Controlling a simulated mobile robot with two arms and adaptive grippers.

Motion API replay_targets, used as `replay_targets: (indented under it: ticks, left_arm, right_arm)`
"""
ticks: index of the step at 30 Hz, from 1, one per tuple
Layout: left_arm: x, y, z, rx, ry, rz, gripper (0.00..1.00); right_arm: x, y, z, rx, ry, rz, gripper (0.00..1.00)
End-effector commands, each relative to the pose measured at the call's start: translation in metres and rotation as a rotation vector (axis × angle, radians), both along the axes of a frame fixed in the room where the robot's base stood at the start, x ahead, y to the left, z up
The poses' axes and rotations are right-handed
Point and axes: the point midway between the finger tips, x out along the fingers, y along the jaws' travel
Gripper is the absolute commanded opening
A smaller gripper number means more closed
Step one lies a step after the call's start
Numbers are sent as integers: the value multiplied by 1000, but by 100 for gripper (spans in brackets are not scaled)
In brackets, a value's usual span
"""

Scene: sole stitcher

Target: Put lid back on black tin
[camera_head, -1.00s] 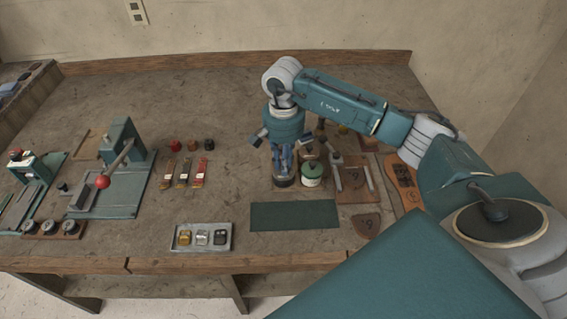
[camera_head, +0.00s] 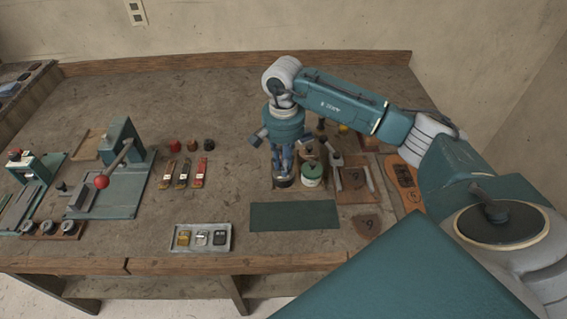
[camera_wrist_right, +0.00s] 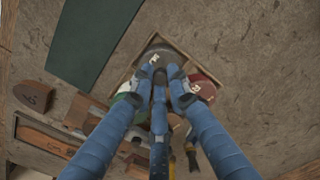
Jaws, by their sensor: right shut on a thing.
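The black tin (camera_head: 284,182) stands on the bench directly under my right gripper (camera_head: 284,172), its upper part mostly hidden by the fingers in the head view. In the right wrist view my right gripper (camera_wrist_right: 163,80) has its blue fingers closed around a round dark grey piece (camera_wrist_right: 157,52) with a pale label, which looks like the lid. It is at the tin; I cannot tell whether it rests on the rim or hangs just above it. My left gripper is out of view.
A green-topped tin (camera_head: 312,172) stands close on the right of the black tin, and a red tin (camera_wrist_right: 203,87) shows in the wrist view. A green mat (camera_head: 294,215) lies in front. A tray (camera_head: 202,247) with small items sits front left.

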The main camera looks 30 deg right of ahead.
Motion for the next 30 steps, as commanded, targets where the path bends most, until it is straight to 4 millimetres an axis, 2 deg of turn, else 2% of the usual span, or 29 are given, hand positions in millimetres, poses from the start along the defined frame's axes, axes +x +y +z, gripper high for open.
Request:
replay_targets:
  ticks: [30]
  left_arm:
    - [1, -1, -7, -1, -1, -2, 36]
  right_arm:
    - [0, 0, -3, 0, 0, 0, 4]
